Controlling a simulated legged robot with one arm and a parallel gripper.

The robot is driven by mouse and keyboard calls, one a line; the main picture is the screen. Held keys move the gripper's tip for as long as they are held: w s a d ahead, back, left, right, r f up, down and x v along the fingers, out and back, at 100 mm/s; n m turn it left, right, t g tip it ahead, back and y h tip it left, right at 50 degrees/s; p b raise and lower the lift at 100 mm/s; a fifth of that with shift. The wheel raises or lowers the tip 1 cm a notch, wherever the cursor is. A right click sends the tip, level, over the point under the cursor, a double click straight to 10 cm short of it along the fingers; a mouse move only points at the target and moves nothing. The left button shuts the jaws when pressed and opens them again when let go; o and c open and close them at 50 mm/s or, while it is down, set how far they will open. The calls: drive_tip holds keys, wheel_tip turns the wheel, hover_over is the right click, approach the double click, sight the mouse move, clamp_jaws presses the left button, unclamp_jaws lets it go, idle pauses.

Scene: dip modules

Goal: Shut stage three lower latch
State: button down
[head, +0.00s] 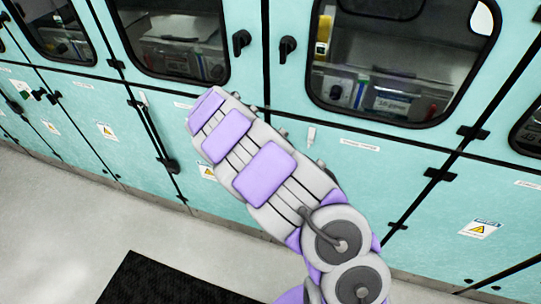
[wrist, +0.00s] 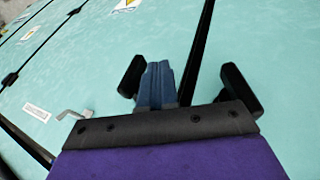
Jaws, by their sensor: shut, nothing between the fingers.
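In the wrist view my gripper (wrist: 157,68) shows as two blue fingers pressed together, with nothing between them. Two black latch handles stand out from the teal panels there, on either side of a dark vertical seam. The left latch handle (wrist: 131,76) is right beside my fingers; whether they touch I cannot tell. The right latch handle (wrist: 240,88) is across the seam, partly behind the gripper's black mount. In the head view my arm covers this spot and my gripper is hidden. No readable stage number shows which latch belongs to stage three.
A small metal lever (wrist: 72,114) and a white label (wrist: 37,112) are left of my gripper in the wrist view. In the head view, two black upper handles (head: 241,42) (head: 287,48) flank a seam between windowed doors. A black mat (head: 165,282) lies on the open floor.

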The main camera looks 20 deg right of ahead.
drive_tip(key=shift+a+f+p+v, duration=0.55)
drive_tip(key=shift+a+p+v, duration=0.55)
drive_tip(key=shift+v, duration=7.05)
drive_tip(key=s+d+r+g+y, duration=0.1)
drive_tip(key=s+d+r, duration=0.45)
drive_tip(key=s, duration=0.25)
drive_tip(key=s+d+r, duration=0.4)
drive_tip(key=s+d, duration=0.2)
drive_tip(key=s, duration=0.1)
drive_tip(key=s+a+f+n+y, duration=0.1)
drive_tip(key=s+a+n+y, duration=0.1)
drive_tip(key=s, duration=1.1)
drive_tip(key=s+a+f+n+g+y, duration=0.1)
drive_tip(key=s+a+f+n+y, duration=0.1)
drive_tip(key=s, duration=1.1)
drive_tip(key=a+n+y, duration=0.1)
drive_tip(key=a+n, duration=0.1)
drive_tip(key=n, duration=0.1)
drive_tip(key=shift+a+f+n, duration=0.2)
drive_tip(key=shift+a+n, duration=0.1)
drive_tip(key=shift+a, duration=0.05)
drive_tip(key=shift+d, duration=0.15)
